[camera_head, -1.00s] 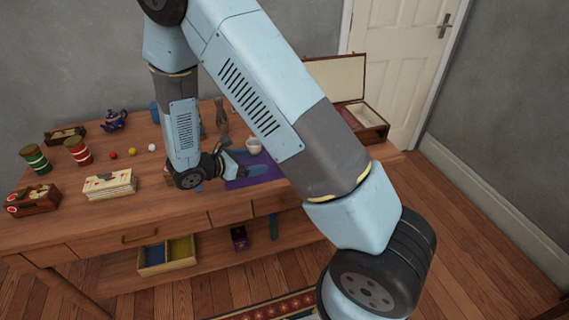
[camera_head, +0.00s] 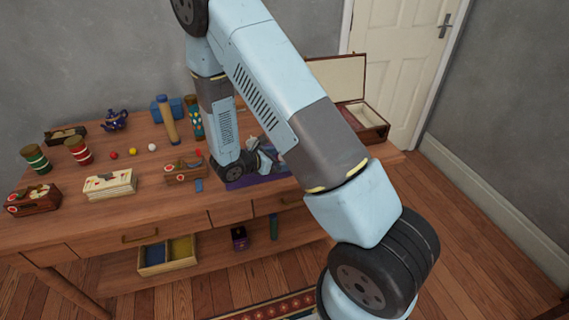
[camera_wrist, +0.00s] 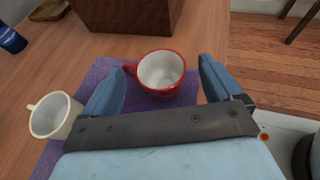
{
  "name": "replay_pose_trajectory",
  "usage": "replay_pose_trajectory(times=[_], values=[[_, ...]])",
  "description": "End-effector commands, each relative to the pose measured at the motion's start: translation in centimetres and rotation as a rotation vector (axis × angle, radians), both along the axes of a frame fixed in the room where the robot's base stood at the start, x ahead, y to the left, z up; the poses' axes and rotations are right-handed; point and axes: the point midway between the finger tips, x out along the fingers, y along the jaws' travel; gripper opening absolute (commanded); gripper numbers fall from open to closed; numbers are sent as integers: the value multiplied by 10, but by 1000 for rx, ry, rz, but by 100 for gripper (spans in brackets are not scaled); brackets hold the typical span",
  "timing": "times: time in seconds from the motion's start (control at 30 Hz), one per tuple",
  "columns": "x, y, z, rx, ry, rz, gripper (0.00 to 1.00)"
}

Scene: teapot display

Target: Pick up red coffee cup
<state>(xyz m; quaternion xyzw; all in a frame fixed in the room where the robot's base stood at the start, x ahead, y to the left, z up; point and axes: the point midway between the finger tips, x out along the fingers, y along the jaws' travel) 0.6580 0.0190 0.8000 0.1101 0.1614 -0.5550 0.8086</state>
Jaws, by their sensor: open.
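The red coffee cup (camera_wrist: 161,75), white inside, stands upright on the purple mat (camera_wrist: 100,71) in the wrist view, with its handle to the left. My gripper (camera_wrist: 168,80) is open, with one blue finger on each side of the cup's near part. I cannot tell whether either finger touches it. In the head view my gripper (camera_head: 272,152) is over the purple mat (camera_head: 240,181), and my arm hides the red cup.
A cream cup (camera_wrist: 55,117) stands left of my gripper on the mat. A brown wooden box (camera_wrist: 130,14) is just beyond the red cup. The table's right edge is close. A card box (camera_head: 185,171) stands left of my wrist in the head view.

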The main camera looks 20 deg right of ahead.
Motion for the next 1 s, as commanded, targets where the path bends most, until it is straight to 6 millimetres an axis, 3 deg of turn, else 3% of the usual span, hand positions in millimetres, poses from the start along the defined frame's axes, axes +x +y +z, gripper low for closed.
replay_pose_trajectory(times=[0.13, 0.4, 1.0], values=[[4, -10, -4, -1, 0, 0, 92], [4, -11, -5, -1, -1, 0, 90], [4, -11, -5, 0, -1, 0, 33]])
